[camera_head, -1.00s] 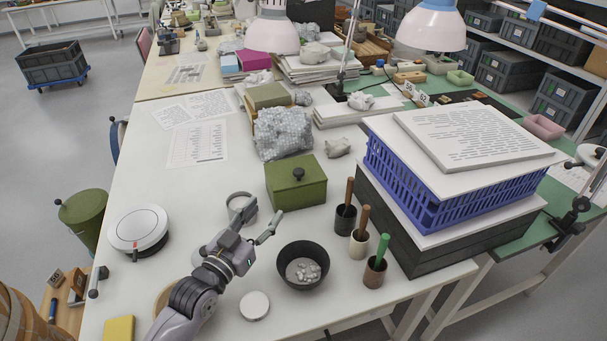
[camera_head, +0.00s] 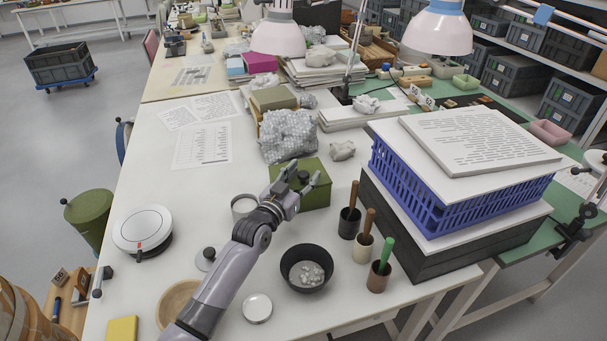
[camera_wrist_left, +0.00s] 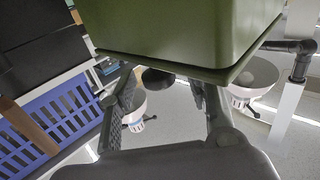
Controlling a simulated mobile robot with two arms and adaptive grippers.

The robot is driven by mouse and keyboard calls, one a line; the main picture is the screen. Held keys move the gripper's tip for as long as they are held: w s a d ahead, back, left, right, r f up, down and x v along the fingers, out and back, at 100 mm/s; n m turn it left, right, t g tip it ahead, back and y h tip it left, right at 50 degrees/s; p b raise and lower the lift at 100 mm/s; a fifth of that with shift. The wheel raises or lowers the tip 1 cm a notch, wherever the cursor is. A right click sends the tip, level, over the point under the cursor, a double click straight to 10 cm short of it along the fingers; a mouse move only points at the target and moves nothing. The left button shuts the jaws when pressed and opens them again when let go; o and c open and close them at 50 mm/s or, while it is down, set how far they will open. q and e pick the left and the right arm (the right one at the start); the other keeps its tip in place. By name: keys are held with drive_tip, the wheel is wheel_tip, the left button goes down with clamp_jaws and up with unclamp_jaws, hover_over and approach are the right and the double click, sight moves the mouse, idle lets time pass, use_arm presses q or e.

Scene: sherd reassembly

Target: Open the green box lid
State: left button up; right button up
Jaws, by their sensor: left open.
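The green box (camera_head: 318,195) stands on the white table with its lid on. A dark round knob (camera_head: 303,176) sits on top of the lid. My left gripper (camera_head: 306,173) is open at the lid, its two fingers on either side of the knob. The left wrist view is upside down: the green box (camera_wrist_left: 175,30) fills the top, and the dark knob (camera_wrist_left: 157,79) shows between the spread fingers of my left gripper (camera_wrist_left: 165,95). A gap shows between knob and fingers there. My gripper and arm hide part of the box's left side. My right gripper is not in view.
A black bowl of sherds (camera_head: 306,269) and cups with handled tools (camera_head: 349,222) stand in front of the box. A bubble-wrapped bundle (camera_head: 288,135) is just behind it. A blue crate (camera_head: 430,195) is to the right.

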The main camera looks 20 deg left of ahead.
use_arm(q)
drive_tip(key=shift+w, duration=0.3)
drive_tip(key=shift+c, duration=0.3)
clamp_jaws()
idle(0.5)
